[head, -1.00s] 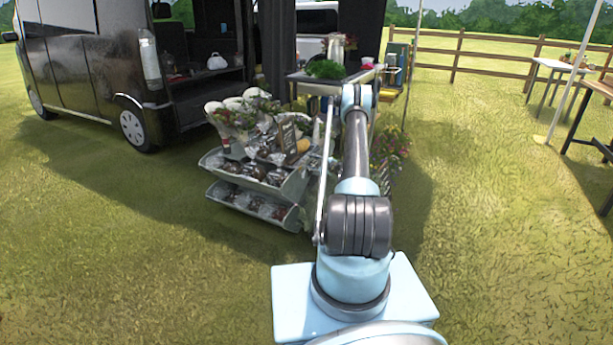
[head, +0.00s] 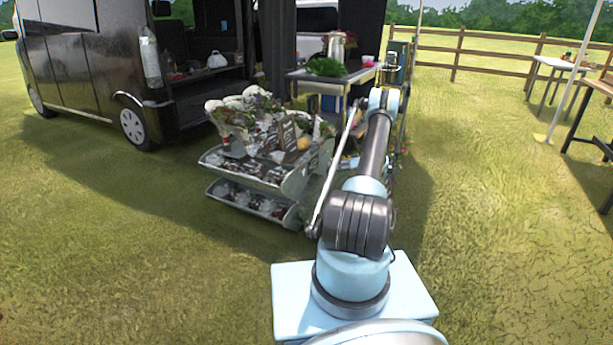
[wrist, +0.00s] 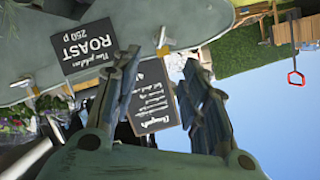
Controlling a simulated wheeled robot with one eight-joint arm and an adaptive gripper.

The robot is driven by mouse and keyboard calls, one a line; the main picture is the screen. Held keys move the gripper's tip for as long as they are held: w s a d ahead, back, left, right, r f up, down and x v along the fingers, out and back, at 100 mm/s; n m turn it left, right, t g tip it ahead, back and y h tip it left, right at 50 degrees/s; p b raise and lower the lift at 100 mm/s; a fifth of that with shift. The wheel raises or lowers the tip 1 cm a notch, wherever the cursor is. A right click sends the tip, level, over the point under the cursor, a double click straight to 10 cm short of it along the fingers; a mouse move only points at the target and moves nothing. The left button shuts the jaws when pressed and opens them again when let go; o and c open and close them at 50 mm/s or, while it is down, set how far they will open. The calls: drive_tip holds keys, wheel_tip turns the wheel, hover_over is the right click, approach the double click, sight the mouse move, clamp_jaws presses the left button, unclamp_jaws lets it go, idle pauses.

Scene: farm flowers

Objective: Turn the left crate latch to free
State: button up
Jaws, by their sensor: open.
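My gripper (wrist: 160,57) shows in the wrist view with its two dark fingers spread apart and nothing held between them. A black sign with white writing (wrist: 148,100) shows between and behind the fingers. In the head view my arm reaches forward beside the flower stand, and my gripper is not clearly visible there.
The grey tiered stand (head: 235,168) with flowers and wrapped goods is left of my arm. A "ROAST" sign (wrist: 88,48) hangs at the grey shelf (wrist: 30,85). A table (head: 340,80) with greenery and a black van (head: 85,60) are behind.

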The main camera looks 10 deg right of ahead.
sight(303, 172)
drive_tip(key=x, duration=1.7)
drive_tip(key=shift+a, duration=0.25)
drive_tip(key=shift+r, duration=0.1)
clamp_jaws()
